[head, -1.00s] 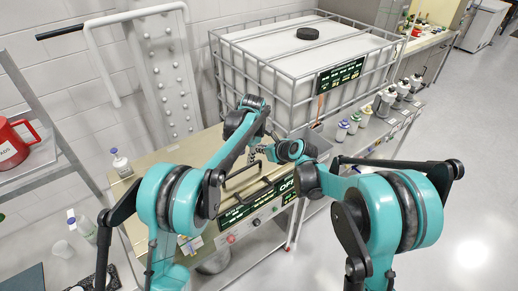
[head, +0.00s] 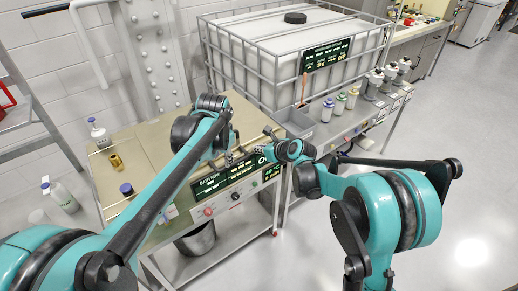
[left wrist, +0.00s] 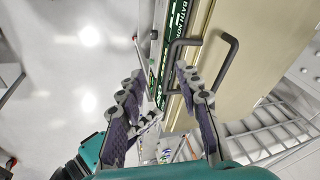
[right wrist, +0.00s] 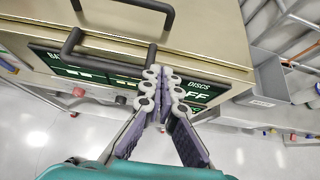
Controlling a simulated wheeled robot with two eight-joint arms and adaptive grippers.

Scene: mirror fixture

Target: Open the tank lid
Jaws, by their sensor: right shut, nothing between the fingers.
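The tank's beige, flat lid (head: 160,115) covers the bath bench and lies flat in the head view. In the right wrist view, its top (right wrist: 205,30) carries a dark bar handle (right wrist: 150,6), and another dark handle (right wrist: 72,42) stands at the front edge. My left gripper (left wrist: 160,85) is open and empty at the front edge; a dark handle (left wrist: 173,62) is close to its right fingertips. My right gripper (right wrist: 163,72) is shut and empty, in front of the front panel, right of the handles. The arms partly hide the handles in the head view.
A caged white container (head: 290,50) with a black cap stands behind to the right. Several bottles (head: 340,104) line the shelf there. A brass cup (head: 116,162) and bottles sit at the bench's left. A bucket (head: 196,240) is below.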

